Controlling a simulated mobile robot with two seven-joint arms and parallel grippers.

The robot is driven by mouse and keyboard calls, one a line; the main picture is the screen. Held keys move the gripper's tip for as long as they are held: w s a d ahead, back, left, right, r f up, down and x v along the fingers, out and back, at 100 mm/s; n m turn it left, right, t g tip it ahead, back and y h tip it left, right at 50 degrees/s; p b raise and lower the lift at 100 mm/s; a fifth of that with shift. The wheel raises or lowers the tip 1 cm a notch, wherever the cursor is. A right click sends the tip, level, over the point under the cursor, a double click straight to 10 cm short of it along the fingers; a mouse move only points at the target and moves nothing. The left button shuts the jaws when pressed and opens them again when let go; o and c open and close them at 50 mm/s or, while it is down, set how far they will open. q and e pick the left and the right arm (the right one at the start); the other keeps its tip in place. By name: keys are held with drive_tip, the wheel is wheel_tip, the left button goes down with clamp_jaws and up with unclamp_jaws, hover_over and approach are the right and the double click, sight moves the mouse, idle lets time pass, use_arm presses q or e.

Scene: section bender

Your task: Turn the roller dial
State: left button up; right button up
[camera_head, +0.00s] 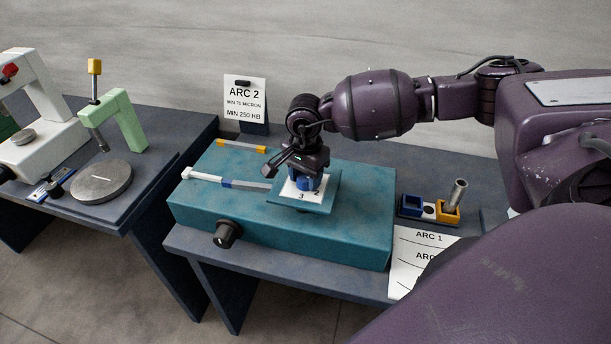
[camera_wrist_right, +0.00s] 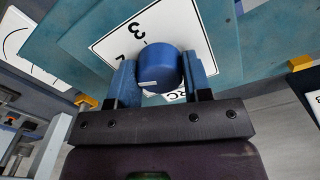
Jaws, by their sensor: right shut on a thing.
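The roller dial (camera_wrist_right: 158,72) is a round blue knob with a short white mark, set on a white numbered plate (camera_wrist_right: 112,48) on top of a teal machine (camera_head: 300,233). My right gripper (camera_head: 304,180) reaches down onto the dial from above and hides most of it in the head view. In the right wrist view its two blue fingers (camera_wrist_right: 160,82) are shut on the dial, one on each side. The digits 3 and 2 show on the plate; other digits are covered. My left gripper is not in view.
A black knob (camera_head: 227,234) sticks out of the machine's front. A sign reading ARC 2 (camera_head: 245,98) stands behind. A blue and yellow holder (camera_head: 430,209) and an ARC 1 sheet (camera_head: 418,255) lie at right. A green-armed device (camera_head: 124,120) stands on the left table.

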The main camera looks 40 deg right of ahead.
drive_tip(key=shift+m, duration=0.3)
drive_tip(key=shift+f+m+b, duration=0.15)
drive_tip(key=shift+m+b, duration=1.05)
drive_tip(key=m+b, duration=0.1)
drive_tip(key=m, duration=0.2)
drive_tip(key=shift+m+b, duration=0.3)
drive_tip(key=shift+b, duration=0.1)
drive_tip(key=m+b, duration=0.1)
drive_tip(key=m, duration=0.3)
drive_tip(key=shift+m+b, duration=0.3)
drive_tip(key=shift+m, duration=1.4)
drive_tip(key=shift+r, duration=0.2)
drive_tip(key=o, duration=0.9)
drive_tip(key=shift+o, duration=0.2)
